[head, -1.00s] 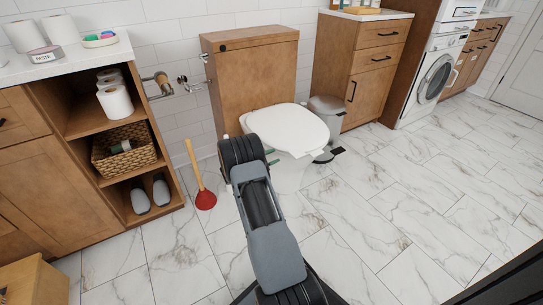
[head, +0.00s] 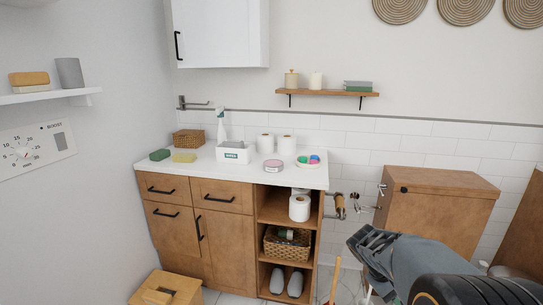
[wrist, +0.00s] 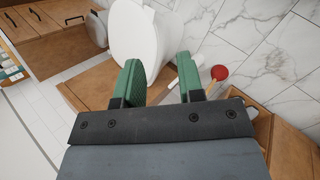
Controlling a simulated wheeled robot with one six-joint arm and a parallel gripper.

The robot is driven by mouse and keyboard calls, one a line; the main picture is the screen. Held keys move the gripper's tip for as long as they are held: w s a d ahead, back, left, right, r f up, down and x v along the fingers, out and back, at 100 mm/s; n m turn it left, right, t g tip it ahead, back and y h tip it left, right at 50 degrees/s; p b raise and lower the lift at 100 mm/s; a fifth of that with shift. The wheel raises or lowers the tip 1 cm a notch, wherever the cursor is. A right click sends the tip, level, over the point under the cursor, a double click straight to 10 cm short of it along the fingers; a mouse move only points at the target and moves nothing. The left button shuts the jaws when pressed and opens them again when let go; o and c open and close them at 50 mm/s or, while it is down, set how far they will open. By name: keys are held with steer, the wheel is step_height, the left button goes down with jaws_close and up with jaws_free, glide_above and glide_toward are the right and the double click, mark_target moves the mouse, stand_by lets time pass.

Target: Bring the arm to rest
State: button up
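My gripper (wrist: 160,82) shows in the wrist view with its two green fingers spread apart and nothing held between them. Behind the fingers are the toilet's wooden cistern box and white bowl, some way off. In the head view my arm (head: 425,265) reaches in from the lower right, in front of the wooden cistern box (head: 435,218). The green fingers cannot be made out in that view.
A white toilet (wrist: 138,38) and a red plunger (wrist: 219,72) show in the wrist view. On the left stands a wooden cabinet with a white counter (head: 200,168), holding a tissue box (head: 235,153) and paper rolls (head: 286,144). A wooden step stool (head: 165,290) stands at lower left.

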steer(key=s+a+r+m+t+y+p, duration=0.1)
steer(key=s+a+r+t+y+p, duration=0.1)
steer(key=a+r+p, duration=0.4)
steer(key=s+a+r+t+y+p, duration=0.3)
steer(key=s+a+r+y+p, duration=0.2)
steer(key=a+r, duration=0.5)
step_height(320, 180, up, 3)
steer(key=shift+s+a+m+t+p, duration=0.35)
steer(key=shift+s+p, duration=0.35)
steer(key=shift+p, duration=0.3)
steer(key=shift+d, duration=0.1)
